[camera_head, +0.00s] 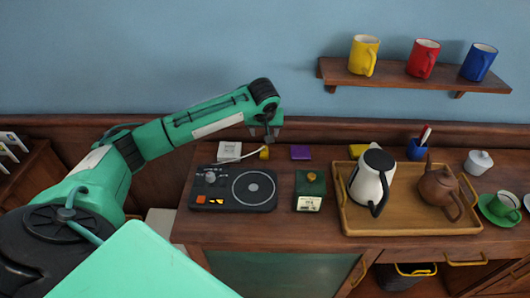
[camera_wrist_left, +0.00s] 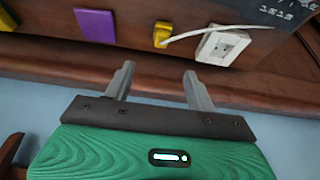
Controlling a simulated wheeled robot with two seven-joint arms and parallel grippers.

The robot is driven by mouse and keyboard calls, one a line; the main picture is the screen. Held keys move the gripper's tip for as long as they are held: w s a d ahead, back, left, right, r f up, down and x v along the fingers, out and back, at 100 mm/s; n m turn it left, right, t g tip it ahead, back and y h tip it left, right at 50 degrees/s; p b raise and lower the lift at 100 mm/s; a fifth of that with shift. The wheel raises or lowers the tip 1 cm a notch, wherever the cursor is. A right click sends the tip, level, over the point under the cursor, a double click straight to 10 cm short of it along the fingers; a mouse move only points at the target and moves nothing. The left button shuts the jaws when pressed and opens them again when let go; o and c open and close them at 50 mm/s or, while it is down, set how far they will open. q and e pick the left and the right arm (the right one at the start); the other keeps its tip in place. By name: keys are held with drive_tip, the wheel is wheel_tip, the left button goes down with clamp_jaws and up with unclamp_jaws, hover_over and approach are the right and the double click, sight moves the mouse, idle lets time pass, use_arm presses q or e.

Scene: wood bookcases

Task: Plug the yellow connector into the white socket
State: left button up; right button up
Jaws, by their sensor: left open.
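The yellow connector (camera_head: 264,153) lies on the wooden cabinet top near the back wall, just right of the white socket (camera_head: 229,151). A white cable runs from the connector toward the socket block. In the left wrist view the connector (camera_wrist_left: 162,34) and the socket (camera_wrist_left: 222,46) lie apart, beyond my fingertips. My left gripper (camera_head: 270,138) is above and just behind the connector in the head view, partly hidden by its own wrist. The left wrist view shows its two fingers (camera_wrist_left: 159,70) spread with nothing between them. My right gripper is not in view.
A purple block (camera_head: 300,152) lies right of the connector. A black turntable (camera_head: 234,188) is in front, with a green-topped box (camera_head: 310,190) beside it. A wooden tray (camera_head: 400,222) holds a white kettle (camera_head: 370,178) and a brown teapot (camera_head: 438,186). The wall is close behind.

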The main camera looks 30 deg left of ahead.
use_arm(q)
drive_tip(key=p, duration=0.1)
hover_over(264, 147)
drive_tip(key=s+d, duration=0.2)
drive_tip(key=f, duration=0.7)
drive_tip(key=shift+w+a+f, duration=0.1)
drive_tip(key=shift+a+f, duration=0.1)
drive_tip(key=shift+a, duration=0.05)
drive_tip(key=shift+f, duration=0.2)
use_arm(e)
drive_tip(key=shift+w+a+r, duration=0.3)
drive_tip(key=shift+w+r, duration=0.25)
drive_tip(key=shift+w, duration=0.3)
use_arm(q)
drive_tip(key=shift+f, duration=0.1)
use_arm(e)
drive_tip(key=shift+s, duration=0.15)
use_arm(q)
drive_tip(key=p+x, duration=0.1)
drive_tip(key=x, duration=0.2)
drive_tip(key=shift+w+a+f, duration=0.2)
drive_tip(key=shift+a+f, duration=0.05)
drive_tip(key=shift+f, duration=0.05)
drive_tip(key=shift+w+a+f, duration=0.15)
drive_tip(key=shift+w+f, duration=0.05)
drive_tip(key=shift+f, duration=0.4)
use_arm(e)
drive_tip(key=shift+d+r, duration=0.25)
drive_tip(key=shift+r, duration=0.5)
